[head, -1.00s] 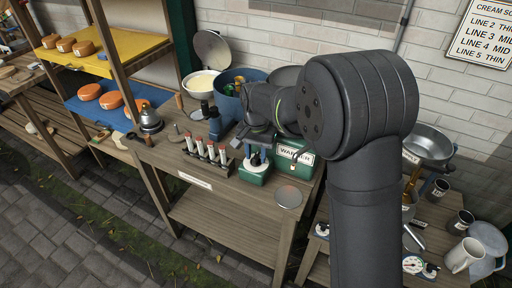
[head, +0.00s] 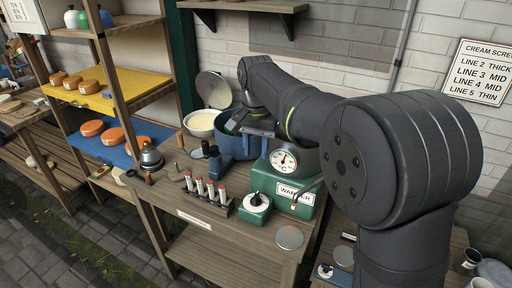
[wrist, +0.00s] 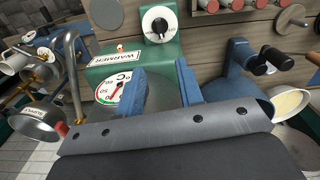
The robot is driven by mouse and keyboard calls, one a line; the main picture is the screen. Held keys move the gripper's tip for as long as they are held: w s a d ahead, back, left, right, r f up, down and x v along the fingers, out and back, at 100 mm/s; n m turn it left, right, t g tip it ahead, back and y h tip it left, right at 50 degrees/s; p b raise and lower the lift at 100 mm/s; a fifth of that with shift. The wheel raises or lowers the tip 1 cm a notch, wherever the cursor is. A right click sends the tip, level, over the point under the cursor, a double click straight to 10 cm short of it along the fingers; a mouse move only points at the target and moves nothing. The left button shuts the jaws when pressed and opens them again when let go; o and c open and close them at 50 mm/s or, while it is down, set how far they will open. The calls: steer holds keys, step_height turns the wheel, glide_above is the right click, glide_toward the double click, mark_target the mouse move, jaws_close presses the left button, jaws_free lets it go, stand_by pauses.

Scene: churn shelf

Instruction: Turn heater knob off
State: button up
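The heater knob (head: 256,201) is a black grip on a white dial, on top of a small green box in front of the green warmer (head: 312,201). It also shows in the wrist view (wrist: 159,24); its exact setting is too small to read. My gripper (wrist: 160,68) has two blue fingers spread apart with nothing between them. In the head view my gripper (head: 257,130) is behind and above the knob, clear of it, over the area by the blue pot. A round temperature gauge (head: 284,160) with a red needle stands on the warmer. A small orange light (wrist: 120,47) is beside the WARMER label.
A rack of red-capped vials (head: 208,196) stands left of the knob. The blue pot (head: 238,146) and a white bowl of cream (head: 203,121) are behind. A metal disc (head: 290,237) lies at the bench front. A curved metal pipe (wrist: 75,75) rises near the warmer.

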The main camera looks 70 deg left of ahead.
mark_target(255, 197)
steer(key=shift+r, duration=0.1)
steer(key=f, duration=1.7)
steer(key=shift+s+d+f, duration=0.15)
steer(key=shift+s+d, duration=0.05)
steer(key=shift+d, duration=0.05)
